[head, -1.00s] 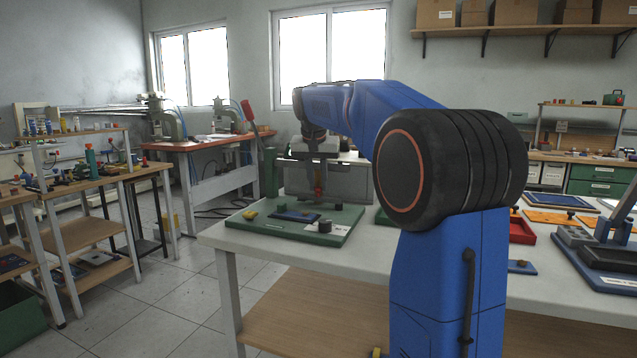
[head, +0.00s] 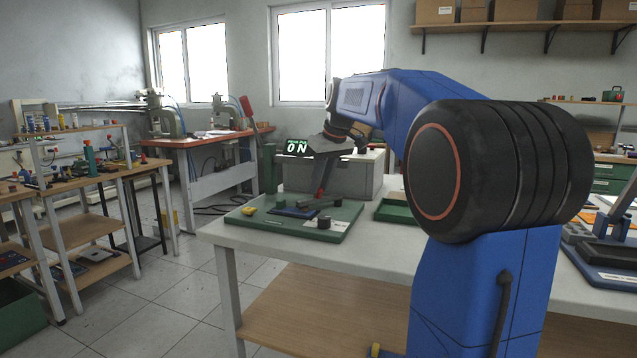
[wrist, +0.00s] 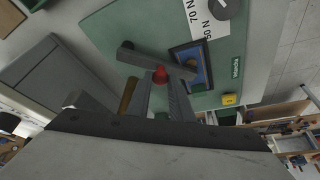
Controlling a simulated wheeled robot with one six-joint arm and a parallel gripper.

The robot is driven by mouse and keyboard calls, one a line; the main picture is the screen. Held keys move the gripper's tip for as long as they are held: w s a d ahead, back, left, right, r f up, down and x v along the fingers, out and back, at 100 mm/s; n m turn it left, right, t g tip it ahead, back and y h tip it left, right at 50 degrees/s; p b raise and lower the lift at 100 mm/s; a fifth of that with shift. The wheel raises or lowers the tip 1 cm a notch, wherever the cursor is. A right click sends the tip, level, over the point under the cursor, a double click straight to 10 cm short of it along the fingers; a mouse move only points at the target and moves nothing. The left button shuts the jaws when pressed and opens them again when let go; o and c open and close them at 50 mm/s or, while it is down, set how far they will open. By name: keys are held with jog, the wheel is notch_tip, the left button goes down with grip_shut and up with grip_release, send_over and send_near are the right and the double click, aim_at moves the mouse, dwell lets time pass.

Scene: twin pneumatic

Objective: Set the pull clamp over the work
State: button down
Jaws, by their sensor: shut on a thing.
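My gripper (wrist: 160,80) is shut on the red knob (wrist: 159,74) of a grey bar, which looks like the pull clamp (wrist: 138,56). The bar lies across between my fingertips, and one end overlaps the edge of the blue plate (wrist: 186,58), apparently the work, in the wrist view. In the head view my gripper (head: 321,188) leans over the green base (head: 262,226), with the grey bar (head: 334,202) low beside the blue plate (head: 292,212). Whether the bar touches the plate I cannot tell.
A yellow piece (head: 249,211) and a dark round knob (head: 324,222) stand on the green base. A green tray (head: 396,212) lies to the right. The white table's left edge is close.

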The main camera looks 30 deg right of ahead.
jog(key=shift+s+n, duration=0.4)
jog(key=shift+n, duration=0.3)
jog(key=shift+y, duration=0.3)
jog(key=c, duration=1.6)
grip_release()
jog(key=shift+r, duration=0.15)
jog(key=v, duration=1.7)
jog(key=shift+r, duration=0.1)
